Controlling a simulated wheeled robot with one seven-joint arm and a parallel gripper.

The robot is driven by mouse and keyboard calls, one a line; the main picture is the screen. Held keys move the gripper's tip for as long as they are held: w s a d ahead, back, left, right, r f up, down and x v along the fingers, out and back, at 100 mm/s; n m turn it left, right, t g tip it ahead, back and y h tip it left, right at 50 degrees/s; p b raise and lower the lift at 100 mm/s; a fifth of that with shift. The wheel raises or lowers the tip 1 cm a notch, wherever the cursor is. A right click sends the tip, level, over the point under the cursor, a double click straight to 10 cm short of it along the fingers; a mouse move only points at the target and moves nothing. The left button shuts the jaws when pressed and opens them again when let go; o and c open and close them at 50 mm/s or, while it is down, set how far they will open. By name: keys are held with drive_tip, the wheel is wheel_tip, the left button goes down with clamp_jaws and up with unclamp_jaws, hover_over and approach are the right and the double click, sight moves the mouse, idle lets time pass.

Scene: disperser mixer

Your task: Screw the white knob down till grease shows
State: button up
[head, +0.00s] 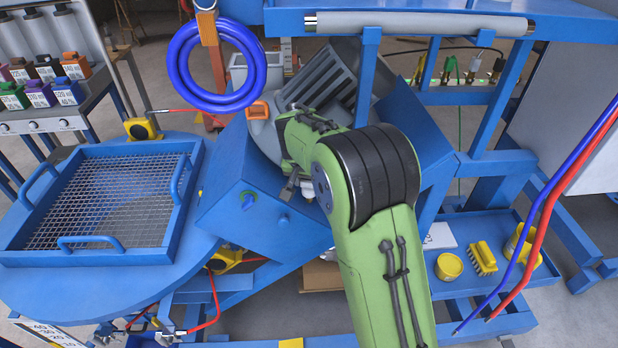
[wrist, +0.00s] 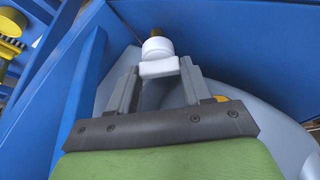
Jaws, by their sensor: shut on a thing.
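The white knob (wrist: 157,48) shows in the wrist view, between the fingertips of my gripper (wrist: 160,69). The two grey fingers stand on either side of it and are shut on its near, block-shaped part. A rounded white part and a small brownish piece (wrist: 155,32) show beyond it. I cannot tell if the brownish piece is grease or metal. The knob sits by a blue panel (wrist: 240,45) and a grey rounded housing (wrist: 270,135). In the head view my green arm covers most of this spot, and I cannot make out the knob clearly.
A blue-framed mesh tray (head: 105,195) stands on the round blue table at left. A coiled blue hose (head: 216,62) hangs above. Blue frame bars surround the grey motor (head: 320,82). A yellow brush (head: 482,258) and yellow containers lie on the lower right shelf.

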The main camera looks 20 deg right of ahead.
drive_tip(key=shift+w+a+m+g+h+p, duration=0.1)
drive_tip(key=shift+m+g+h+p, duration=0.25)
drive_tip(key=shift+m+p, duration=0.6)
drive_tip(key=shift+a+m+g+h+p, duration=0.1)
drive_tip(key=shift+m+g+h+p, duration=0.2)
drive_tip(key=shift+m, duration=1.15)
drive_tip(key=o, duration=1.1)
drive_tip(key=shift+c, duration=0.2)
drive_tip(key=shift+d, duration=0.1)
